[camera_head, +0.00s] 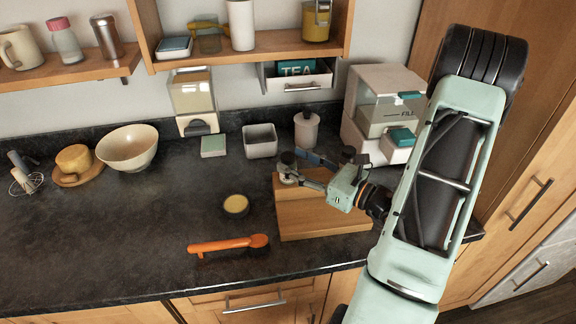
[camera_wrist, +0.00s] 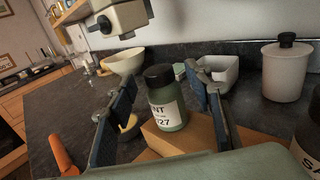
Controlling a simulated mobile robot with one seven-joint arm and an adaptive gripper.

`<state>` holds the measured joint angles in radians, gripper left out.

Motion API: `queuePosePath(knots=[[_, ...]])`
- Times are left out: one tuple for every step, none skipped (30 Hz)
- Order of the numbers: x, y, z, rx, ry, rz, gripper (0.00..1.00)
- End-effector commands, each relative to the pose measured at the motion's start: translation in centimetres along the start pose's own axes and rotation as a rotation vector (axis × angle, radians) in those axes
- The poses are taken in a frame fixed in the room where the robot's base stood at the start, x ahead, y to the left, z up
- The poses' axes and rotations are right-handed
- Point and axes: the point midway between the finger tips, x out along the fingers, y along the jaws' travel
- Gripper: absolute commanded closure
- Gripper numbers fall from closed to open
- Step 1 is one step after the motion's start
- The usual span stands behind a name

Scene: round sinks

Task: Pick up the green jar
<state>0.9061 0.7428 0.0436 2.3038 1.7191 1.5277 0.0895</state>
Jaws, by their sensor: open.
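The green jar (camera_wrist: 166,112) has a dark lid and a white label. It stands upright on a wooden block (camera_wrist: 185,137) in the wrist view. In the head view the jar (camera_head: 288,165) is at the block's back left, partly hidden by my gripper (camera_head: 303,170). My gripper (camera_wrist: 163,98) is open, with one blue-grey finger to the left of the jar and one to the right. The jar shows between the fingers, with a visible gap on the left side. Whether the right finger touches it I cannot tell.
Another dark-lidded container (camera_wrist: 309,135) is cut off at the wrist view's right edge. Behind the block are a white canister (camera_head: 306,132) and a grey square bin (camera_head: 260,142). An orange brush (camera_head: 228,244) and a small yellow-topped round dish (camera_head: 236,206) lie to the left.

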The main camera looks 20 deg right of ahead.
Motion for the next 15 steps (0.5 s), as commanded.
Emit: queuePosePath(knots=[[0.9, 0.2, 0.3, 0.001, -0.001, 0.005, 0.53], [1.3, 0.1, 0.2, 0.001, -0.002, 0.004, 0.53], [1.7, 0.1, 0.2, 0.0, -0.001, 0.003, 0.53], [2.0, 0.1, 0.2, 0.0, -0.001, 0.003, 0.53], [2.2, 0.1, 0.1, 0.0, 0.0, 0.002, 0.53], [2.4, 0.1, 0.1, 0.0, 0.0, 0.001, 0.53], [2.5, 0.1, 0.1, 0.0, 0.0, 0.001, 0.53], [2.5, 0.1, 0.1, 0.0, 0.0, 0.0, 0.53], [2.5, 0.1, 0.1, 0.0, 0.0, 0.0, 0.53], [2.5, 0.1, 0.1, 0.0, 0.0, 0.0, 0.53], [2.5, 0.1, 0.1, 0.0, 0.0, 0.0, 0.53], [2.5, 0.1, 0.1, 0.0, 0.0, 0.0, 0.53], [2.5, 0.1, 0.1, 0.0, 0.0, 0.0, 0.53], [2.5, 0.1, 0.1, 0.0, 0.0, 0.0, 0.55], [2.5, 0.1, 0.1, 0.0, 0.0, 0.0, 0.6]])
